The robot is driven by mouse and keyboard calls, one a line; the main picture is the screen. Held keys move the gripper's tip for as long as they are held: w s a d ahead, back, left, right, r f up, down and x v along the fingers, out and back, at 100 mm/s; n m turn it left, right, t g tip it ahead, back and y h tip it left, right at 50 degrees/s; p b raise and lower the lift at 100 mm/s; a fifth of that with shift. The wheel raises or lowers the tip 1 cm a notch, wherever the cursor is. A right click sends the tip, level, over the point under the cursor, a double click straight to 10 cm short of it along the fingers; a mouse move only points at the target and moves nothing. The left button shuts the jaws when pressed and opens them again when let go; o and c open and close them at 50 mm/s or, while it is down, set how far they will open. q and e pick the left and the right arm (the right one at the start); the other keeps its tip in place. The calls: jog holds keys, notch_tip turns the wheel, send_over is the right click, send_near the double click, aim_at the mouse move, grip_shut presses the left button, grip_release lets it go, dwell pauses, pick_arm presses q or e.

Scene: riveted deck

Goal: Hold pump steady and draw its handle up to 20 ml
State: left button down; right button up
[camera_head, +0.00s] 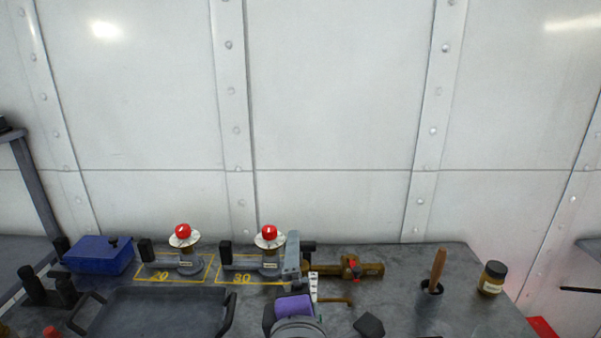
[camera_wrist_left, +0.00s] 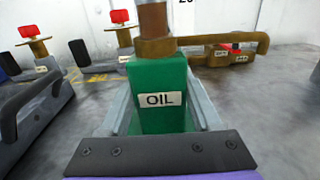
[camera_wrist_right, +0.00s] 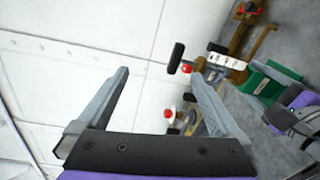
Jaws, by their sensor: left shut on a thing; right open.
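The pump is a green block (camera_wrist_left: 158,92) labelled OIL, with a brown collar, rod and a spout reaching right. My left gripper (camera_wrist_left: 160,105) is shut around its body. The right wrist view shows the green body (camera_wrist_right: 268,82), white scale (camera_wrist_right: 225,62) and black handle (camera_wrist_right: 175,58). My right gripper (camera_wrist_right: 160,74) is open and empty, with the handle ahead between its fingertips, nearer one finger; contact is unclear. In the head view a grey finger stands left of the handle (camera_head: 308,246), above the scale (camera_head: 313,287). The pump body is hidden there; the drawn level is unreadable.
Two stands with red knobs (camera_head: 183,231) (camera_head: 269,232) sit behind, left, in yellow outlines marked 20 and 30. A brown valve (camera_head: 350,269) lies right. A tray (camera_head: 112,294), blue box (camera_head: 98,254), wooden-handled tool (camera_head: 437,268) and jar (camera_head: 492,279) surround them. A wall closes the back.

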jog(key=w+f+n, duration=0.3)
jog(key=w+n, duration=1)
jog(key=n, duration=0.2)
jog(key=shift+n, duration=0.4)
jog(key=shift+d, duration=0.1)
jog(key=shift+c, duration=0.3)
jog(key=c, duration=1.2)
jog(key=o, duration=1.3)
jog(key=shift+c, duration=0.2)
